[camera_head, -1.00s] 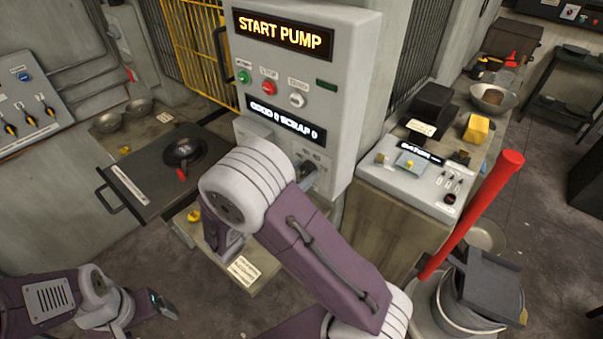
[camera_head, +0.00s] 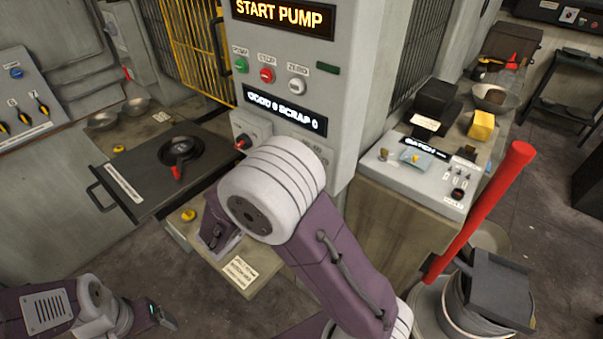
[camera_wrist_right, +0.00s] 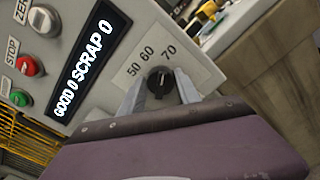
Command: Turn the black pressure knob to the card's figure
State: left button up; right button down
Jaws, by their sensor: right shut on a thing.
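The black pressure knob (camera_wrist_right: 160,82) shows in the right wrist view, on a pale dial plate (camera_wrist_right: 178,62) printed 50, 60 and 70. My right gripper (camera_wrist_right: 160,92) is shut on the knob, one finger on each side. The knob's pointer seems to face the upper edge of the dial, near 60 to 70, but I cannot read it exactly. In the head view my right arm hides the knob. A white card (camera_head: 240,272) lies at the front of the ledge, its print too small to read. My left gripper (camera_head: 163,316) is low at the left, away from the machine.
The grey machine panel (camera_head: 345,90) shows "START PUMP", with a green button (camera_head: 241,65), a red button (camera_head: 267,75) and a white button (camera_head: 297,86).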

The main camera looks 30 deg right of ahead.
jog(key=shift+m+b, duration=0.7)
jog(key=shift+m, duration=0.3)
jog(key=c, duration=0.9)
grip_release()
jog(key=shift+d, duration=0.1)
jog(key=b+v, duration=0.1)
jog(key=v, duration=0.8)
jog(key=shift+s+f, duration=0.1)
